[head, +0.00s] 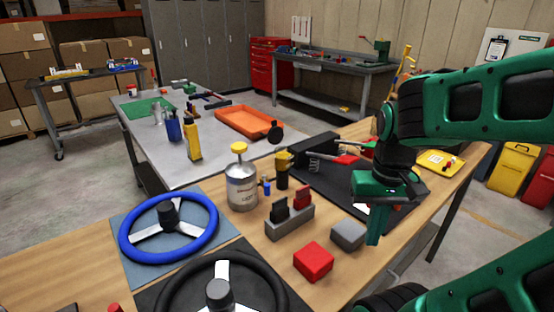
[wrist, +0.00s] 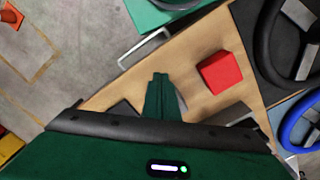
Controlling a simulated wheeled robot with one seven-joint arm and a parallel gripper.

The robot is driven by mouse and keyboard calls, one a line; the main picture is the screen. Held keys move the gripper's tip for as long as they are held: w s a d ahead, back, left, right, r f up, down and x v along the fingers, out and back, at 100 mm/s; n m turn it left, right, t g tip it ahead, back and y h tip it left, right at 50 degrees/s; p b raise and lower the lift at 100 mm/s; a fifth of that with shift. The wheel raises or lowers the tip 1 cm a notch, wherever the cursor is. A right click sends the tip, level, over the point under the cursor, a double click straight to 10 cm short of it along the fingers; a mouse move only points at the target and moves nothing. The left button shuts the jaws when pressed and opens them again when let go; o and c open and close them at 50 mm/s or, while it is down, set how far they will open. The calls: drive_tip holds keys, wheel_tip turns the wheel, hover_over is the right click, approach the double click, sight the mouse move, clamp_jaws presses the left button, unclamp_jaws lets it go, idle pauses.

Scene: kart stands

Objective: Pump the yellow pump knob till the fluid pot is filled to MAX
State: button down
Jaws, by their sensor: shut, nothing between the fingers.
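A metal can (head: 241,191) with a yellow knob (head: 239,148) on top stands upright on the wooden bench in the head view. A small dark item with a yellow top (head: 283,161) stands right of it. I cannot tell for sure which thing is the fluid pot, and no fluid level or MAX mark is readable. My gripper (head: 374,240) points down over the bench's right side, shut and empty, well to the right of the knob. In the wrist view its shut fingers (wrist: 160,77) show; the knob is not visible there.
A red block (head: 313,261), a grey block (head: 348,235) and a grey holder (head: 289,222) lie between can and gripper. The red block also shows in the wrist view (wrist: 220,72). A blue steering wheel (head: 168,228) lies left; a black one (head: 222,290) lies in front.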

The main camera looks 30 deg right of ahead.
drive_tip(key=w+a+r+n+t, duration=0.1)
drive_tip(key=w+a+r+n, duration=0.1)
drive_tip(key=w+r, duration=0.6)
drive_tip(key=w+a+r+n+t, duration=0.1)
drive_tip(key=w+a+r+n, duration=0.1)
drive_tip(key=w+r, duration=0.55)
drive_tip(key=w+a+r+n, duration=0.2)
drive_tip(key=w+a+r, duration=0.3)
drive_tip(key=w, duration=0.3)
drive_tip(key=w+a+r+n+t, duration=0.1)
drive_tip(key=w+a+r+n, duration=0.1)
drive_tip(key=w+a+r, duration=0.4)
drive_tip(key=shift+w+a+n+y, duration=0.3)
drive_tip(key=shift+w+a, duration=0.35)
drive_tip(key=shift+w, duration=0.3)
drive_tip(key=shift+f, duration=0.1)
hover_over(238, 145)
drive_tip(key=s, duration=0.1)
wheel_tip(238, 145, down, 12)
drive_tip(key=shift+s+d+f, duration=0.1)
drive_tip(key=shift+d, duration=0.05)
drive_tip(key=shift+f, duration=0.7)
